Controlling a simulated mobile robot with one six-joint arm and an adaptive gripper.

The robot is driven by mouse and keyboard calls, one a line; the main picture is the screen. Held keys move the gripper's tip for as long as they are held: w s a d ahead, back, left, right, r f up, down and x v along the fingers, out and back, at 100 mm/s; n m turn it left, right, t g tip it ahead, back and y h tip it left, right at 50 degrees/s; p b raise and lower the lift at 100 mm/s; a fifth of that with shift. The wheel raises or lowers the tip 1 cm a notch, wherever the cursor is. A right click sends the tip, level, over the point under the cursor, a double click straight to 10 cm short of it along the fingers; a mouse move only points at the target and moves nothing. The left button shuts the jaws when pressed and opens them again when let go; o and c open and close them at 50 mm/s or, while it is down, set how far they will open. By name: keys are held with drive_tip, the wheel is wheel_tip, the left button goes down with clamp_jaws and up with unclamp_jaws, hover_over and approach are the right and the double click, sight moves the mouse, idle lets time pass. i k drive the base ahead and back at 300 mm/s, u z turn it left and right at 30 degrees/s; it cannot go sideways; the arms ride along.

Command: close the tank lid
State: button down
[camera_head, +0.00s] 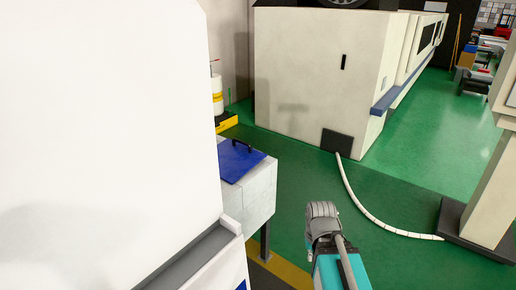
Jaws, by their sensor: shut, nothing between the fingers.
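The tank (254,197) is a pale box on dark legs, left of centre, partly hidden by a large white machine body. I make out no gripper fingers.
The white machine body (105,120) fills the left side. A large cream machine (315,85) stands behind, with a pale cable (356,202) running across the green floor to a dark base (476,232) at right. Open floor lies between the tank and this cable.

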sight(236, 157)
drive_tip(key=u, duration=0.05)
drive_tip(key=i, duration=1)
drive_tip(key=z, duration=0.05)
